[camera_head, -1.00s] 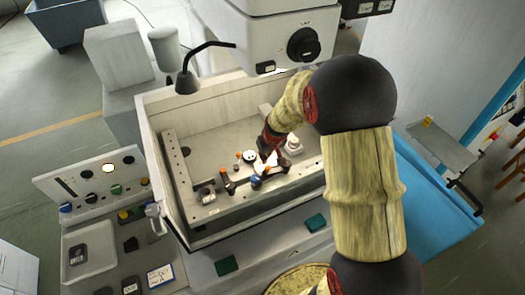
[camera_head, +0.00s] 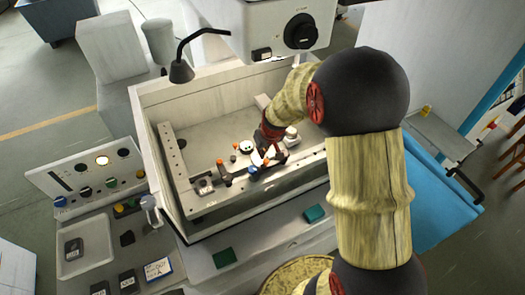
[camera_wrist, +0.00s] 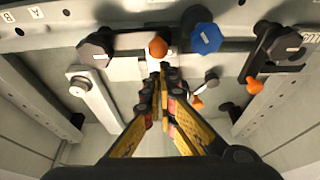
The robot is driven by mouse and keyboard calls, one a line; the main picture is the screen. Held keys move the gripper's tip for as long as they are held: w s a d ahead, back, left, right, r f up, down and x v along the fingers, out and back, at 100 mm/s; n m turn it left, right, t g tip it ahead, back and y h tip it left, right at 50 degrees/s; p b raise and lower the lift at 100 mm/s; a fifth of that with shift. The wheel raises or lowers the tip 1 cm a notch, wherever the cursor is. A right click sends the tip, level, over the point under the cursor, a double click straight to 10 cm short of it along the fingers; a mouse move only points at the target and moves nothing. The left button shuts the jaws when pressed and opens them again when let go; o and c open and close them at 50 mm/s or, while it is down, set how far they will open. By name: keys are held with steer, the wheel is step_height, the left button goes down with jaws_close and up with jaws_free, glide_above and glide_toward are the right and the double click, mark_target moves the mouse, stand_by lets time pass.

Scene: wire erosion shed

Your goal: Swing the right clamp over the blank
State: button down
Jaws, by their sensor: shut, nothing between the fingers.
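The right clamp is a dark arm with a hex pivot (camera_wrist: 96,47) and an orange-tipped end (camera_wrist: 157,47), at left in the wrist view, which looks turned around from the head view. Its bar lies crosswise, and its tip is above a pale metal block (camera_wrist: 127,68), which seems to be the blank. The left clamp (camera_head: 225,178), also at right in the wrist view (camera_wrist: 270,50), has an orange tip pointing into the tank. My gripper (camera_wrist: 162,72) is shut and empty, its fingertips close to the right clamp's orange tip; contact is unclear. In the head view my gripper (camera_head: 262,155) partly hides the right clamp.
A blue knob (camera_wrist: 206,38) stands between the clamps. A white round piece (camera_head: 246,147) is nearby. The tank's walls (camera_head: 160,210) enclose the work area, with a lamp (camera_head: 182,70) over its rear left corner. The tank floor behind the clamps is mostly clear.

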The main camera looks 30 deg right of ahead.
steer(key=v, duration=1.2)
steer(key=s+a+r+b, duration=0.1)
steer(key=s+a+b, duration=0.4)
steer(key=s, duration=0.6)
steer(key=s+a+r+t+b, duration=0.1)
steer(key=s+a+b, duration=0.5)
steer(key=s, duration=0.5)
steer(key=shift+s+r+t, duration=0.3)
steer(key=shift+s+r, duration=0.05)
